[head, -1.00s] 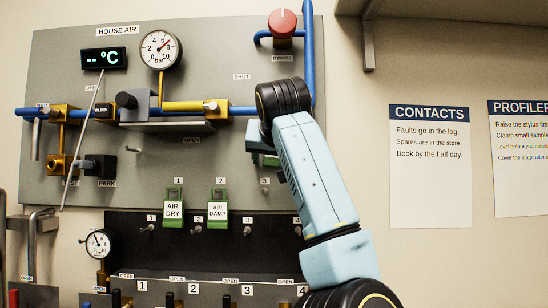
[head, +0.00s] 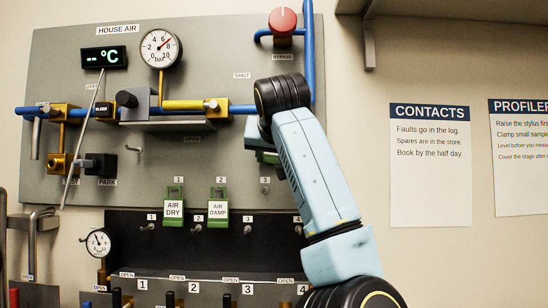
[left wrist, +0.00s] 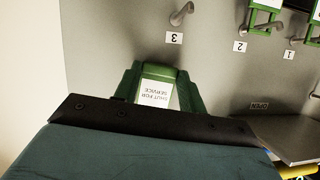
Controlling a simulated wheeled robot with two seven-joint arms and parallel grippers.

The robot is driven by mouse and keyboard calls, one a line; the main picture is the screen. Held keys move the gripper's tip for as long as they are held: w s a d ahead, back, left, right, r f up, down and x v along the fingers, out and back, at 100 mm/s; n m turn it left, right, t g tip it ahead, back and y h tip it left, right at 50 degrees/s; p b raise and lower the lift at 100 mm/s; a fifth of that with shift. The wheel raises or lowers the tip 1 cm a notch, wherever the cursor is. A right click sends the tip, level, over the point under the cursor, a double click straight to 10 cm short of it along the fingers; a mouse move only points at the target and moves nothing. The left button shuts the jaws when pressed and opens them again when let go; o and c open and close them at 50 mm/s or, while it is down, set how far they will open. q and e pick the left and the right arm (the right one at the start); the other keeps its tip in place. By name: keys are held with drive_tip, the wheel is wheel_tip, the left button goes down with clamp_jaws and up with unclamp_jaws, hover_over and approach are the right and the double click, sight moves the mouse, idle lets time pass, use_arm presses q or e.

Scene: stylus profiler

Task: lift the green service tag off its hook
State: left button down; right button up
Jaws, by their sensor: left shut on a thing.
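The green service tag (left wrist: 155,94), its white label reading "SHUT FOR SERVICE", is upside down in the left wrist view. My left gripper (left wrist: 157,108) is shut on it; the dark gripper body covers the tag's near end. The hook numbered 3 (left wrist: 181,13) is bare there, with a gap between it and the tag. In the head view a green edge of the tag (head: 268,158) shows under my left gripper (head: 260,142), above hook 3 (head: 265,188). My arm hides most of both. My right gripper is not in view.
Green tags "AIR DRY" (head: 173,209) and "AIR DAMP" (head: 218,209) hang on hooks 1 and 2. Blue pipe (head: 70,112), valves and a pressure gauge (head: 161,49) stand out from the panel. A red bypass knob (head: 283,21) is above my arm. Several bare hooks are lower down.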

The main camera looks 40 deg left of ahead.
use_arm(q)
drive_tip(key=shift+s+d+r, duration=0.15)
drive_tip(key=shift+s+r, duration=0.1)
drive_tip(key=shift+s, duration=0.2)
drive_tip(key=shift+s+d+r, duration=0.15)
drive_tip(key=shift+s+r, duration=0.05)
drive_tip(key=shift+s, duration=0.2)
drive_tip(key=shift+s+d, duration=0.1)
drive_tip(key=shift+s, duration=0.05)
drive_tip(key=s+d+b, duration=0.2)
drive_tip(key=s+d, duration=0.3)
drive_tip(key=s, duration=0.1)
drive_tip(key=shift+b, duration=0.3)
idle(0.7)
